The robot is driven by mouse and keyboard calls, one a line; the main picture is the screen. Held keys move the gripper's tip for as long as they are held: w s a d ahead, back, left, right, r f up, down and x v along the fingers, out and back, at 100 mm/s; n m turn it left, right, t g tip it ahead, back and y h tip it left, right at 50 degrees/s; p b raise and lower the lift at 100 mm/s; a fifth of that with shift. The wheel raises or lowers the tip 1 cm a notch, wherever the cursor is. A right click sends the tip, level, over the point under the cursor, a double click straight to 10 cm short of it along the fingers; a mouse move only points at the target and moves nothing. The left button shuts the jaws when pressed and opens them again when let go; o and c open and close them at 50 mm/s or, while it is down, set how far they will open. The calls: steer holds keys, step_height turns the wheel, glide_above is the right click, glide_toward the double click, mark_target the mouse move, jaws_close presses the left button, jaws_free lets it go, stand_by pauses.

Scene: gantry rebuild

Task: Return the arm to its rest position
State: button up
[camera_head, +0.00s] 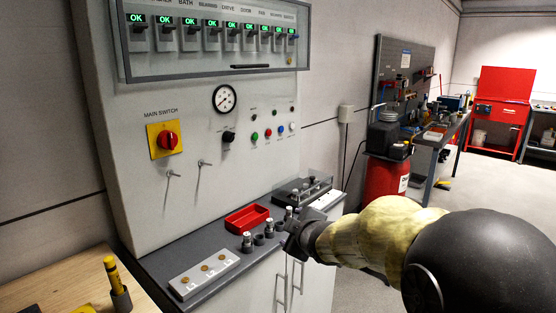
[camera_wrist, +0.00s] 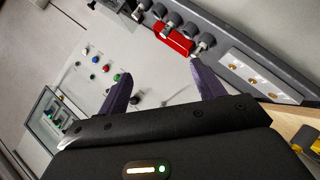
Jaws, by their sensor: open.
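My gripper (camera_head: 292,240) is at the end of my arm, which reaches in from the right in the head view. It is just in front of the dark grey shelf (camera_head: 160,268) of the control cabinet. In the wrist view my gripper (camera_wrist: 160,88) has its two dark fingers spread wide with nothing between them. The cabinet panel shows beyond the fingers. The right finger appears near the red tray (camera_wrist: 174,40) in that view; I cannot tell the distance. A rest position is not marked in either view.
The red tray (camera_head: 247,219), several small metal-topped fittings (camera_head: 247,241) and a white block with brass sockets (camera_head: 204,272) are on the shelf. A red-and-yellow main switch (camera_head: 167,140) and levers stick out above. A wooden table (camera_head: 60,290) is front left. Open floor lies at right.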

steer(key=s+d+f+m+g+h, duration=0.1)
steer(key=s+d+f+m+g, duration=0.25)
steer(key=s+f+m, duration=0.35)
steer(key=s+d+f+m+g+h, duration=0.25)
steer(key=s+d+f, duration=0.2)
steer(key=s, duration=0.45)
steer(key=s+d+f+m+g, duration=0.3)
steer(key=s+d+f+m, duration=0.15)
steer(key=s, duration=0.45)
step_height(320, 180, up, 16)
steer(key=p, duration=1.7)
steer(key=shift+a+g, duration=0.25)
steer(key=shift+g, duration=0.05)
steer(key=shift+f, duration=0.1)
